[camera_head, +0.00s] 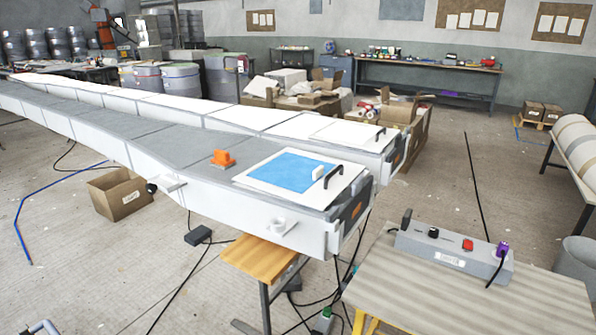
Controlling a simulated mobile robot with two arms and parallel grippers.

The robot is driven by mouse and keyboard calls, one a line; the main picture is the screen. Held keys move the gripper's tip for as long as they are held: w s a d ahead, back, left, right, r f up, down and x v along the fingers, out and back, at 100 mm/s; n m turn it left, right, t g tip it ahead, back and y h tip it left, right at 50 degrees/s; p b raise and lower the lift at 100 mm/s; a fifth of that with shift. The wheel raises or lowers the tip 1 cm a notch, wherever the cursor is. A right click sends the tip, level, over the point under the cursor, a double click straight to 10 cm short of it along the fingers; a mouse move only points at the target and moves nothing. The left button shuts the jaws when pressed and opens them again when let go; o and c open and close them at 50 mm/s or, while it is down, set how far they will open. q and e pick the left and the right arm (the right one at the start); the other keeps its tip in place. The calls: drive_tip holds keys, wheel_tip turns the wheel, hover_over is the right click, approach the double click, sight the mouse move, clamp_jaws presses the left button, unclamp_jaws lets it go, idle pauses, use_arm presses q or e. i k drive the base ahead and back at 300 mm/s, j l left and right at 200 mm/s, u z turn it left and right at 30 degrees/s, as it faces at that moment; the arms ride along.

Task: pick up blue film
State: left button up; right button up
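The blue film (288,171) lies flat on a white panel (335,194) at the near end of the long front mould. It is a light blue rectangle. A small white block (317,172) sits at its right edge, and a black handle (333,176) stands just beside it on the panel. Neither of my grippers can be made out in the head view.
An orange block (222,159) sits on the mould left of the film. A striped table (430,300) with a grey control box (455,255) stands at the lower right. A wooden stool (258,258) stands below the mould end. A cardboard box (120,193) and cables lie on the floor.

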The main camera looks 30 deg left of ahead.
sight(296, 173)
drive_tip(key=i+l, duration=0.2)
drive_tip(key=l, duration=0.15)
drive_tip(key=i+l, duration=0.15)
drive_tip(key=l, duration=0.25)
drive_tip(key=i+l, duration=0.2)
drive_tip(key=l, duration=0.15)
drive_tip(key=i+l+u, duration=0.1)
drive_tip(key=u, duration=0.3)
drive_tip(key=l+u, duration=0.2)
drive_tip(key=u, duration=0.2)
drive_tip(key=l+u, duration=0.2)
drive_tip(key=u, duration=0.2)
drive_tip(key=l+u, duration=0.25)
drive_tip(key=u, duration=0.15)
